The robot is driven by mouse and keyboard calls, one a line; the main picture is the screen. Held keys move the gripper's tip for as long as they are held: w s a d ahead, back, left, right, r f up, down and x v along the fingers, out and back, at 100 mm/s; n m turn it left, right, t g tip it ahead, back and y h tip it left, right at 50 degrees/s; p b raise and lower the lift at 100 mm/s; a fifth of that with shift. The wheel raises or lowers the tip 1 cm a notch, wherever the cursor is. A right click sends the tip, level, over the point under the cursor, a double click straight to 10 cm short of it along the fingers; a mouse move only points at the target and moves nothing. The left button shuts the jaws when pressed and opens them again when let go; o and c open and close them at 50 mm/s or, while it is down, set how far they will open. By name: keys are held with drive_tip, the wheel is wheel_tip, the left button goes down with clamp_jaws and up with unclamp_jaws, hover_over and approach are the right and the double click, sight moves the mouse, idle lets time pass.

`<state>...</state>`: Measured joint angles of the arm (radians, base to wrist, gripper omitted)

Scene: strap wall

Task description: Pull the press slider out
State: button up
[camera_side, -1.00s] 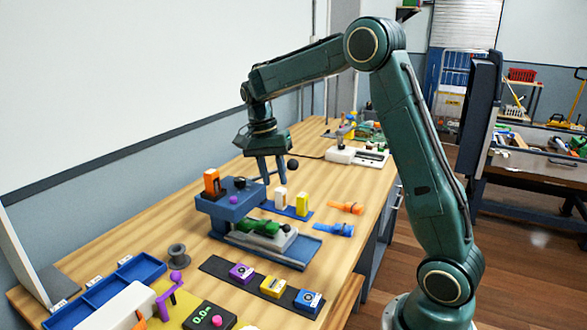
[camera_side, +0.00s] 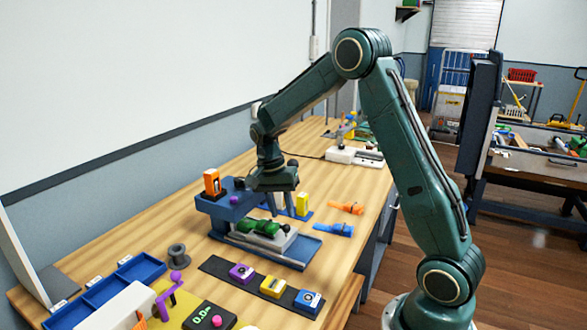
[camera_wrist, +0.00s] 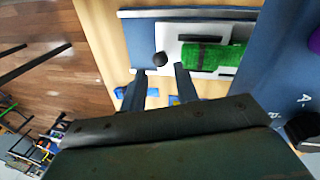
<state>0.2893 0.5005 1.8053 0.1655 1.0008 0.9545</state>
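The blue press (camera_side: 229,206) stands on the wooden bench. Its slider (camera_side: 275,246) is a pale plate under the press, carrying a green part (camera_side: 258,228). The wrist view shows the pale slider (camera_wrist: 222,28) on its blue base, with the green part (camera_wrist: 212,57) and a round black knob (camera_wrist: 160,58) at its left edge. My gripper (camera_side: 285,207) is low beside the press, pointing down. In the wrist view my gripper (camera_wrist: 160,70) is open, its two fingers apart with the knob showing between and just beyond their tips. I cannot tell whether either touches it.
An orange block (camera_side: 212,182) stands on top of the press. A yellow block (camera_side: 302,204) stands close behind my gripper. Orange (camera_side: 347,207) and blue (camera_side: 334,230) pieces lie to the right. A dark strip with several coloured blocks lies in front; bare wood separates it from the press.

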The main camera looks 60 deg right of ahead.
sight(285, 225)
drive_tip(key=shift+s+f, duration=0.25)
drive_tip(key=shift+f, duration=0.85)
drive_tip(key=shift+s+f, duration=0.2)
drive_tip(key=shift+f, duration=0.9)
drive_tip(key=shift+d, duration=0.1)
clamp_jaws()
